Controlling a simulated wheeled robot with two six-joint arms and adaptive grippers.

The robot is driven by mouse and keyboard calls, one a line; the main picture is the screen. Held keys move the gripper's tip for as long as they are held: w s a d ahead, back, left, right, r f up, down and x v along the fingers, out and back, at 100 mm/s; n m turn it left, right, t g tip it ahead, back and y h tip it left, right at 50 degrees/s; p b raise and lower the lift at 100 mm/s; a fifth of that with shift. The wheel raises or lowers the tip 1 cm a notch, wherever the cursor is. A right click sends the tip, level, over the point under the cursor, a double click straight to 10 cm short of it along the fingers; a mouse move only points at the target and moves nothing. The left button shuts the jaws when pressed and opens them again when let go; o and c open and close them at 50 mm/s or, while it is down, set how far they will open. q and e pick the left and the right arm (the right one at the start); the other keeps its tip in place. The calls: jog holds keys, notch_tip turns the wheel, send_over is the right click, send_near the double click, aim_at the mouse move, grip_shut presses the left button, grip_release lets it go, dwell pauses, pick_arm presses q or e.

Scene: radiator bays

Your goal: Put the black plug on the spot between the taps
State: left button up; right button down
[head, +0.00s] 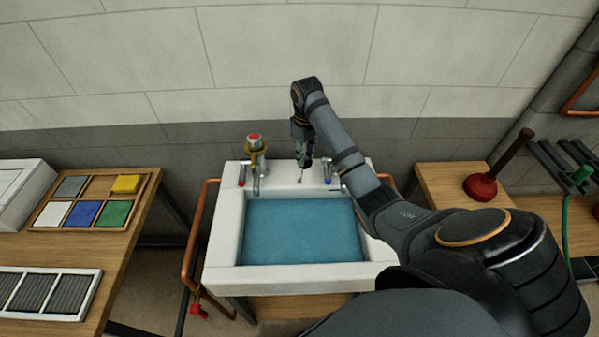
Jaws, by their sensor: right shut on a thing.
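The white sink (226,245) stands against the wall, its basin filled with blue water (298,230). A tap with a red mark (242,178) is at the left of its back ledge, and one with a blue mark (327,177) is at the right. My right gripper (304,162) points down over the ledge between the taps. It is shut on a small dark thing, apparently the black plug, which is mostly hidden by the fingers. I cannot tell whether it touches the ledge. My left gripper is not in view.
A brass fitting with a red top (255,152) stands by the left tap. Copper pipes (194,245) flank the sink. The left bench has a tray of coloured tiles (87,227) and a grille (45,292). A red plunger (481,187) stands on the right bench.

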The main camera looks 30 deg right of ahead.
jog(key=w+f, duration=0.1)
jog(key=w+d+f, duration=0.1)
jog(key=w+f, duration=0.2)
jog(key=f, duration=0.1)
jog(key=shift+w+d, duration=0.3)
jog(key=shift+d, duration=0.1)
jog(key=shift+w+f, duration=0.35)
notch_tip(320, 180, down, 4)
jog(key=shift+w+d+r, duration=0.1)
jog(key=shift+w+r, duration=0.05)
jog(key=shift+r, duration=0.05)
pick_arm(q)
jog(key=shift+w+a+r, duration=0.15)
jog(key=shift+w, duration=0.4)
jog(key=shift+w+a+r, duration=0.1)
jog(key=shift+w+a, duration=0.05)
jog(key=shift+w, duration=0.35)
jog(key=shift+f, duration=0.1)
pick_arm(e)
jog(key=c, duration=1)
grip_release()
jog(key=shift+f, duration=0.1)
jog(key=shift+c, duration=0.2)
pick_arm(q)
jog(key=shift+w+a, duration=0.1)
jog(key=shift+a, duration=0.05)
